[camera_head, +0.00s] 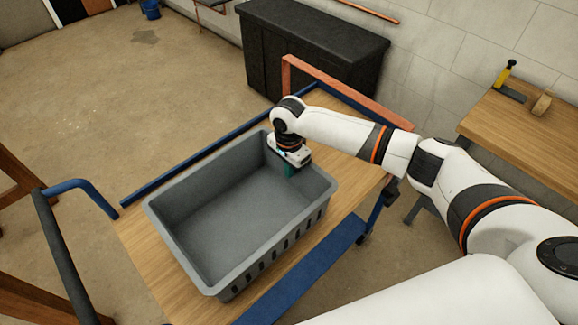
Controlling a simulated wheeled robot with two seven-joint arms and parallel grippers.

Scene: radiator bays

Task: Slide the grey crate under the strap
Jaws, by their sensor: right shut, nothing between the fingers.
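The grey crate (235,215) is empty and sits upright on the wooden top of a cart (140,245). An orange-red band (345,92), which looks like the strap, spans the far end of the cart top as a low arch. The crate stands on the near side of it, apart from it. My right gripper (289,171) is shut and points down inside the crate's far right corner, near the wall. Whether its fingertips touch the wall I cannot tell. My arm hides part of the cart top between crate and band. My left gripper is not in view.
Blue rails (195,160) edge the cart, with a blue and dark handle (70,255) at left. A black cabinet (300,50) stands beyond the cart. A wooden bench (530,130) with small tools is at right. The floor at left is open.

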